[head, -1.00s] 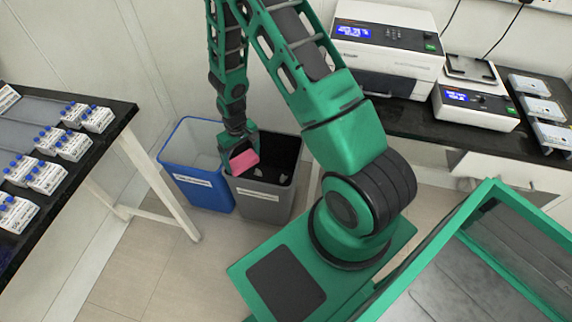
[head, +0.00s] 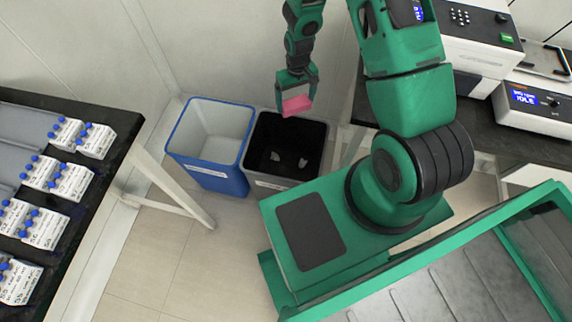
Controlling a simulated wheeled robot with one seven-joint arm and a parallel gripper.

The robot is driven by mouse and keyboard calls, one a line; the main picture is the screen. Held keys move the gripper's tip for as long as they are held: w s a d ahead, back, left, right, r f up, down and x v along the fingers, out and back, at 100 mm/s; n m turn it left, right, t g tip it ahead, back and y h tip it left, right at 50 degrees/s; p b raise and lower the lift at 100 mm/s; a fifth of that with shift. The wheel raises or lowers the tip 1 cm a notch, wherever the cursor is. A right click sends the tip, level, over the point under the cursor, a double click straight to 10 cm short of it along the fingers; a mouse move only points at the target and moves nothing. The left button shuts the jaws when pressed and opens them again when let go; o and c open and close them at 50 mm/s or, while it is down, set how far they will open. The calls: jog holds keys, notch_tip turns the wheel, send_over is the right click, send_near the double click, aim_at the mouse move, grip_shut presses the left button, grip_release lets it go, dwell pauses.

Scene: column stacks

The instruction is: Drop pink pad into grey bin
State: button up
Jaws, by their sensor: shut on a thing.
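My gripper (head: 297,100) is shut on the pink pad (head: 297,106), which hangs between its green fingers.
A blue bin (head: 212,178) stands directly left of the grey bin. A bench (head: 110,110) with several labelled tube racks is at the left. A dark counter (head: 480,130) with instruments is at the right. The floor in front of the bins is clear.

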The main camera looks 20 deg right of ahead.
jog(key=shift+d, duration=0.3)
jog(key=s+a+f+n, duration=0.2)
jog(key=s+f, duration=0.1)
jog(key=f, duration=0.2)
jog(key=s+a+f+n, duration=0.2)
jog(key=s+a+f, duration=0.1)
jog(key=f, duration=0.3)
jog(key=shift+s+a+n, duration=0.3)
jog(key=shift+s, duration=0.05)
jog(key=o, duration=0.8)
notch_tip(320, 180, up, 11)
jog(key=shift+f, duration=0.15)
